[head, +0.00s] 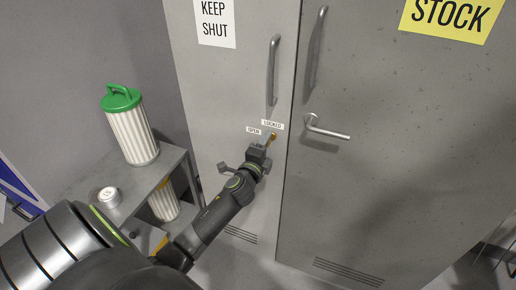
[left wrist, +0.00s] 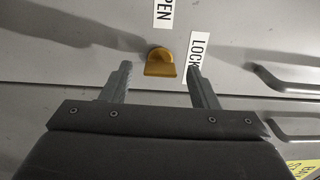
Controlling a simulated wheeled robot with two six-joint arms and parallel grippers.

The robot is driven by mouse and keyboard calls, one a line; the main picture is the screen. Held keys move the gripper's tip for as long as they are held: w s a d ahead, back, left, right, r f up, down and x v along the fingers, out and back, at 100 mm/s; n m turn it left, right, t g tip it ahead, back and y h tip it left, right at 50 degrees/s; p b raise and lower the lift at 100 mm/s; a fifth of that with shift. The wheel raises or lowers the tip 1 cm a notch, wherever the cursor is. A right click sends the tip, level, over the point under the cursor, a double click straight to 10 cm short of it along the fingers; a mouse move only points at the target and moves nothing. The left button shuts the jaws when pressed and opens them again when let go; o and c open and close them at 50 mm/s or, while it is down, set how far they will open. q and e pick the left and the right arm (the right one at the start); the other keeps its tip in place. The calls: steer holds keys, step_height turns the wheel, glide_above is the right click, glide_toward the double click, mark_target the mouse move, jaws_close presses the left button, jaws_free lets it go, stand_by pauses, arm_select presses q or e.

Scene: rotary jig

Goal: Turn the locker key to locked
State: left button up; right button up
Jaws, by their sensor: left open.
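The brass locker key (head: 272,137) sits in the left door of the grey locker (head: 262,190), below the small OPEN (head: 254,131) and LOCKED (head: 272,125) labels. In the left wrist view the key (left wrist: 160,64) shows as a yellow bow between and just beyond the fingertips, pointing roughly toward the OPEN label (left wrist: 163,12) side or away from it; I cannot tell its exact turn. The LOCKED label (left wrist: 196,55) is partly hidden by a finger. My left gripper (left wrist: 157,82) is open, its fingers on either side of the key and apart from it. My right gripper is not in view.
A lever handle (head: 326,130) and vertical pull handles (head: 273,70) stand out from the doors right of and above the key. A metal side table (head: 150,195) with a green-lidded filter canister (head: 131,125) stands at the left.

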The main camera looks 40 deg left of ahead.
arm_select(q)
steer(key=b+v, duration=0.1)
steer(key=v, duration=1.6)
steer(key=shift+b, duration=0.4)
steer(key=shift+d, duration=0.1)
steer(key=s+f+n+g, duration=0.3)
steer(key=f, duration=0.8)
steer(key=s+a+f+n+g+h, duration=0.1)
steer(key=s+f+n+g, duration=0.15)
steer(key=f, duration=0.85)
steer(key=s+f+n+g, duration=0.2)
steer(key=s+f+g, duration=0.1)
steer(key=f, duration=0.8)
steer(key=s+d+f+n+g+h, duration=0.1)
steer(key=s+f+n+g, duration=0.3)
steer(key=s+f, duration=0.5)
steer(key=s+d+f+n+g+h, duration=0.1)
steer(key=s+d+f+n+g, duration=0.2)
steer(key=s+f, duration=0.6)
steer(key=s+n+g, duration=0.1)
steer(key=s, duration=0.8)
steer(key=shift+f, duration=0.35)
steer(key=shift+n, duration=0.25)
